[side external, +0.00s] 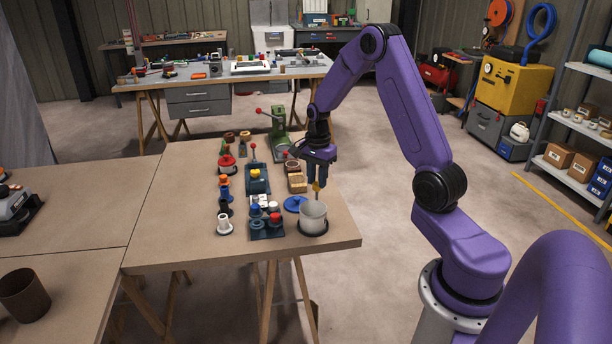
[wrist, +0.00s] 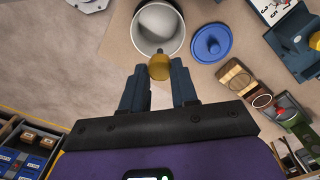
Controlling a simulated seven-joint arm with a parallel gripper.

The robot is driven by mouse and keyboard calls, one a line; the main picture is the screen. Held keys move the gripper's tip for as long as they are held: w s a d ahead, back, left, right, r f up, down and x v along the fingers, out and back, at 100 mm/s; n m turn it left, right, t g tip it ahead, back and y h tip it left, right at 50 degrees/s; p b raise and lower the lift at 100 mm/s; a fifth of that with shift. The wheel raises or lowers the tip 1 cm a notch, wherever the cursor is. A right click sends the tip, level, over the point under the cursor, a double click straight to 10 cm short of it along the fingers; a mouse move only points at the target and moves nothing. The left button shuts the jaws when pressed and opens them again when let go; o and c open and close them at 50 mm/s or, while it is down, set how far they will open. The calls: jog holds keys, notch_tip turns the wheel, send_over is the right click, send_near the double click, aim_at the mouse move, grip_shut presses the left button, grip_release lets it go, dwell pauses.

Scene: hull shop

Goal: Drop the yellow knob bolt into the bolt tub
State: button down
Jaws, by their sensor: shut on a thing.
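My gripper (side external: 317,181) is shut on the yellow knob bolt (side external: 316,188), which hangs with its shank downward. The bolt tub, a pale grey open round tub (side external: 313,219), stands on a dark round base near the table's front right corner. In the side view the bolt is just above the tub's rim. In the wrist view the yellow knob (wrist: 159,68) shows between my fingertips (wrist: 159,78), overlapping the near edge of the tub (wrist: 141,32). The tub's inside looks empty where visible.
A blue round lid (side external: 295,203) lies beside the tub, also in the wrist view (wrist: 211,43). A dark tray with coloured knobs (side external: 265,230) stands to its left. Wooden blocks (side external: 296,182), a green press (side external: 279,135) and several small parts crowd the table behind. The table's left side is clear.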

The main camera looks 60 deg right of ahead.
aim_at(317, 183)
jog(key=shift+f, duration=2.6)
jog(key=c, duration=0.8)
grip_release()
jog(key=shift+r, duration=0.1)
notch_tip(317, 183, up, 17)
jog(key=shift+r, duration=0.1)
